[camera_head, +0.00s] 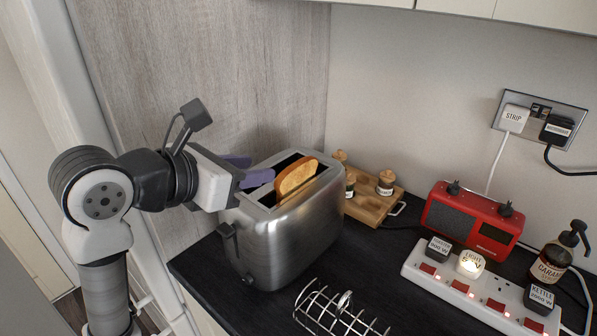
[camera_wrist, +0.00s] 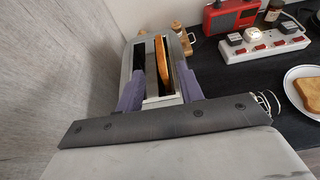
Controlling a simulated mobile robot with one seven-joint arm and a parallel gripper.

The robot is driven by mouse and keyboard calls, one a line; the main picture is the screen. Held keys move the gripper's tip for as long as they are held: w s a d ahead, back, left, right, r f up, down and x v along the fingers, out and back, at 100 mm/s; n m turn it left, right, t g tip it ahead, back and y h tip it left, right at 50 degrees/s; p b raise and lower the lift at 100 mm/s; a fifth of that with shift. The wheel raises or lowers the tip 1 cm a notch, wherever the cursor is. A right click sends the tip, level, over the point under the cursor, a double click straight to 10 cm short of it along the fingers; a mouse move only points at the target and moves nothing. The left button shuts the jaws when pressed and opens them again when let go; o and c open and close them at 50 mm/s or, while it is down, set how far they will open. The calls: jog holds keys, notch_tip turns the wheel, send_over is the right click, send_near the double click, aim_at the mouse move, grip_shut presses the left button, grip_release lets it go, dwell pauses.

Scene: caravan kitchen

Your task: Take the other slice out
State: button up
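A steel toaster (camera_head: 297,236) stands on the dark worktop. A golden toast slice (camera_head: 296,176) sticks up out of one of its slots, and it also shows in the wrist view (camera_wrist: 161,60) in the right-hand slot. The left-hand slot (camera_wrist: 139,66) looks dark and empty. My gripper (camera_head: 248,169) is at the near left end of the toaster top, with its purple fingers apart. In the wrist view the fingers (camera_wrist: 161,88) lie either side of the near end of the toaster, with the slice ahead and nothing held. Another toast slice (camera_wrist: 310,92) lies on a white plate (camera_wrist: 290,90).
A wire toast rack (camera_head: 338,314) stands in front of the toaster. A wooden jar holder (camera_head: 369,207) is behind it. A red radio (camera_head: 470,222), a power strip (camera_head: 480,294) with plugs and a pump bottle (camera_head: 552,262) are at the right. A wood-panel wall rises close behind my gripper.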

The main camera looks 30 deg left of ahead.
aim_at(295, 164)
jog(key=p+x, duration=0.2)
jog(key=x, duration=0.5)
jog(key=shift+w+d, duration=0.2)
jog(key=p+x, duration=0.3)
jog(key=x, duration=0.1)
jog(key=shift+w+a+f, duration=0.1)
jog(key=shift+w+a, duration=0.05)
jog(key=shift+w, duration=0.25)
jog(key=shift+w+f, duration=0.2)
grip_shut()
